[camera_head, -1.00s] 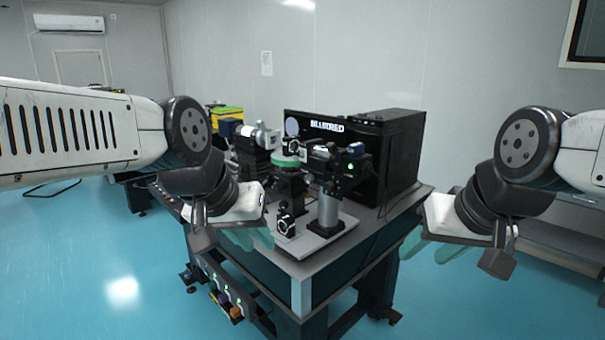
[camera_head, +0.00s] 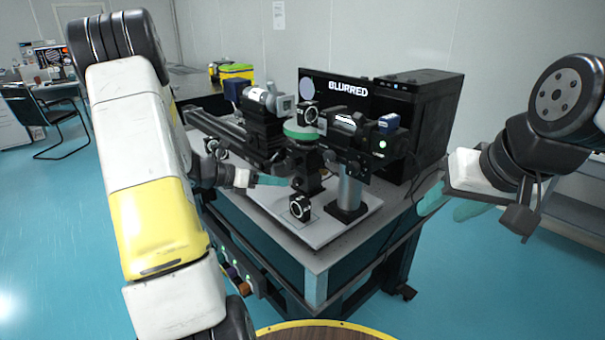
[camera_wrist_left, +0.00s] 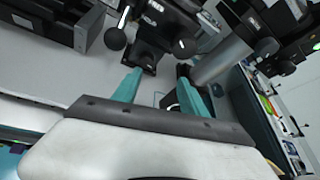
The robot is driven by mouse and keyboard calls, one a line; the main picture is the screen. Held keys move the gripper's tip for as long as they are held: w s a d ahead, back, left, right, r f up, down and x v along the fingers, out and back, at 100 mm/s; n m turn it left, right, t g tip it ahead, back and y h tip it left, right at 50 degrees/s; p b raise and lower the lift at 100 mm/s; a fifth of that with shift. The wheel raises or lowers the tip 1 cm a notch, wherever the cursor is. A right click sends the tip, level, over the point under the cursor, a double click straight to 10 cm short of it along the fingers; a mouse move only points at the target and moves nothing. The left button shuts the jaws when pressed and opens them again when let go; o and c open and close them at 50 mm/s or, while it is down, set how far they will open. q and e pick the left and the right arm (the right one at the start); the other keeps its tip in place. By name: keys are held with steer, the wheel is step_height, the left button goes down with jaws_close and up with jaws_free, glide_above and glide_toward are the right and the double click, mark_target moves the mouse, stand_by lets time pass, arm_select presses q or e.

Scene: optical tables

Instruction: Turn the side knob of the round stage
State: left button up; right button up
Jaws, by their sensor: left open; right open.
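The round stage (camera_head: 300,130) has a green ring on top of a black body, in the middle of the optical table in the head view. In the left wrist view a black stage body (camera_wrist_left: 168,22) with small knobs shows at the top. My left gripper (camera_head: 283,181) reaches in from the left, low beside the stage. Its teal fingers (camera_wrist_left: 164,88) are apart and empty. My right gripper (camera_head: 450,204) is open and empty, right of the table.
A lens mount (camera_head: 300,207) stands on the board in front of the stage. A silver post (camera_head: 349,192) stands to the right. A black box (camera_head: 418,125) and a screen reading "BLURRED" (camera_head: 345,88) stand behind. A long black rail (camera_head: 215,128) runs to the left.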

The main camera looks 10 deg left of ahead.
mark_target(295, 183)
arm_select(q)
steer(key=shift+w+a+f+n, duration=0.75)
steer(key=shift+w+a+n, duration=0.05)
steer(key=shift+w, duration=0.1)
steer(key=shift+t, duration=0.4)
steer(key=x, duration=0.7)
steer(key=shift+w+d+f, duration=0.15)
jaws_close()
